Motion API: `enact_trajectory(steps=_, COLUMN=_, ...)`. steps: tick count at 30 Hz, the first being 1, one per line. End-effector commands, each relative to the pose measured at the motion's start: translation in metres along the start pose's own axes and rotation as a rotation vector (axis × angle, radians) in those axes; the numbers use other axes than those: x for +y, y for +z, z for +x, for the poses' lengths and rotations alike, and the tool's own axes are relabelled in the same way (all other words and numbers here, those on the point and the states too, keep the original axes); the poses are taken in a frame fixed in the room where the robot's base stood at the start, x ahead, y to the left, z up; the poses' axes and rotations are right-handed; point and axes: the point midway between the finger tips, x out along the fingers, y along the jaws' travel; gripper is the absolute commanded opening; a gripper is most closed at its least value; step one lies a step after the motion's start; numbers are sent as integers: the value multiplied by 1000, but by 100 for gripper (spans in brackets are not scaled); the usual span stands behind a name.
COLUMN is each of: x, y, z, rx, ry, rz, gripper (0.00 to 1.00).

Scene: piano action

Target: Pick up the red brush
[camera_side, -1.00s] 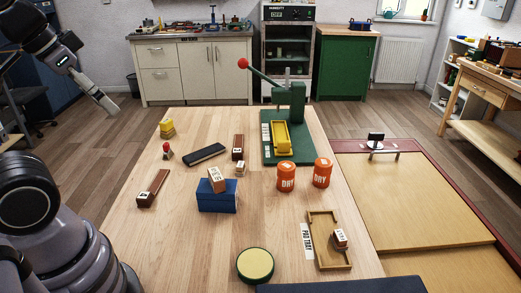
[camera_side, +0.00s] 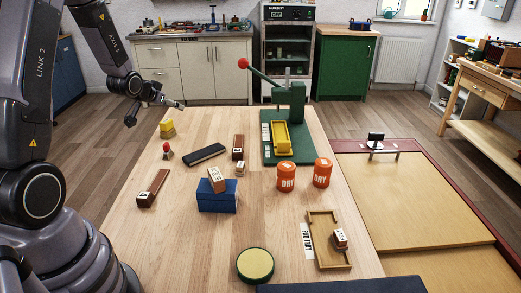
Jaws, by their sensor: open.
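A small upright piece with a red top (camera_side: 167,148) stands on the left part of the wooden table; it is the only small red item there and appears to be the red brush, though it is too small to make out bristles. My gripper (camera_side: 156,113) is open and empty. In the picture it is above and slightly left of the red piece, near the table's far left corner, clearly apart from it.
A yellow block (camera_side: 166,130) stands just behind the red piece. A dark bar (camera_side: 205,155) lies to its right, and a brown block (camera_side: 152,189) lies in front. A blue box (camera_side: 217,197), orange jars (camera_side: 286,178) and a green lever press (camera_side: 291,105) stand farther right.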

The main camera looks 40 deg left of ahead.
Motion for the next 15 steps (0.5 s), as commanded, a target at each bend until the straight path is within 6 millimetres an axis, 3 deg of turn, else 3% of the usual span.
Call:
enact_trajectory(steps=1, x=-17, y=22, z=22, rx=11, ry=-18, rz=-26, gripper=52)
enact_trajectory(steps=3, x=-38, y=48, z=46, rx=55, ry=-40, rz=-59, gripper=52)
enact_trajectory(steps=6, x=-63, y=86, z=69, rx=119, ry=-71, rz=-107, gripper=52)
enact_trajectory(steps=10, x=-84, y=128, z=83, rx=189, ry=-107, rz=-163, gripper=52)
enact_trajectory(steps=15, x=-96, y=155, z=88, rx=243, ry=-134, rz=-200, gripper=52)
